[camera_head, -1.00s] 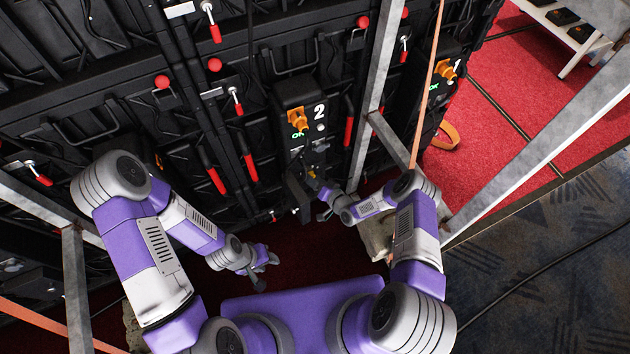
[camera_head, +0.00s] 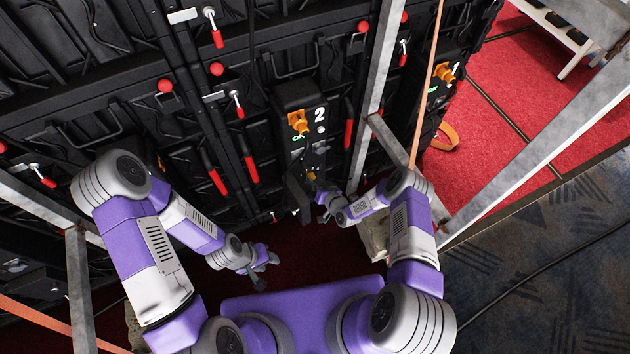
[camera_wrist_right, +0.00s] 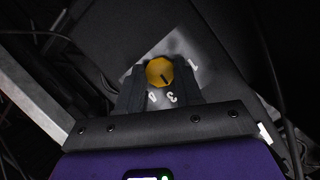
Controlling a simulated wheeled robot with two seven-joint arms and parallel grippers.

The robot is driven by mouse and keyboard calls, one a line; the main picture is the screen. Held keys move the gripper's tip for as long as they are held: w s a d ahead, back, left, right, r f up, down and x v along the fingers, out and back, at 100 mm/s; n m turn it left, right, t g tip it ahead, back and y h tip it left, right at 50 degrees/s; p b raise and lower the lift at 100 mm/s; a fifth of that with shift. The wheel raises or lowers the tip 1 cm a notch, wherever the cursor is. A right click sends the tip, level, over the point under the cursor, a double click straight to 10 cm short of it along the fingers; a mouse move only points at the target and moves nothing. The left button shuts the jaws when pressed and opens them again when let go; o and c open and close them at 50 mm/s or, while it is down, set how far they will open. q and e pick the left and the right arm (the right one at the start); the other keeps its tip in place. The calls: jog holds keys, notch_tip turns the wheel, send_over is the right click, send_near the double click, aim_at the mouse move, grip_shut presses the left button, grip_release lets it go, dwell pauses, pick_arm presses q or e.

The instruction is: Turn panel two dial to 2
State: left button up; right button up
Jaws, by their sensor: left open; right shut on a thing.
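Panel two (camera_head: 305,140) is a black box marked with a white 2, on the back of the video wall. The orange-yellow dial (camera_wrist_right: 159,71) shows in the right wrist view, on a grey plate with the numerals 1, 3 and 4 visible; no 2 can be made out. A dark mark on the dial slants down and right, roughly toward the 3. My right gripper (camera_head: 318,193) is at the panel's lower end, its fingers shut on the dial, as the right wrist view (camera_wrist_right: 160,90) shows. My left gripper (camera_head: 264,272) is open and empty, low and away from the wall.
An orange connector (camera_head: 298,121) sits on panel two's upper part. A metal post (camera_head: 375,80) stands right of the panel, with panel one (camera_head: 440,80) beyond it. Red-handled latches (camera_head: 249,167) line the wall. Red carpet (camera_head: 530,120) lies at the right.

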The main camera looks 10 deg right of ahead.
jog(key=shift+a+r+n+h+p, duration=0.1)
jog(key=shift+n+h+p, duration=0.75)
jog(key=shift+n, duration=0.65)
jog(key=shift+h, duration=0.25)
jog(key=o, duration=1)
jog(key=shift+s, duration=0.15)
jog(key=shift+p+v, duration=1.4)
jog(key=shift+v, duration=2.3)
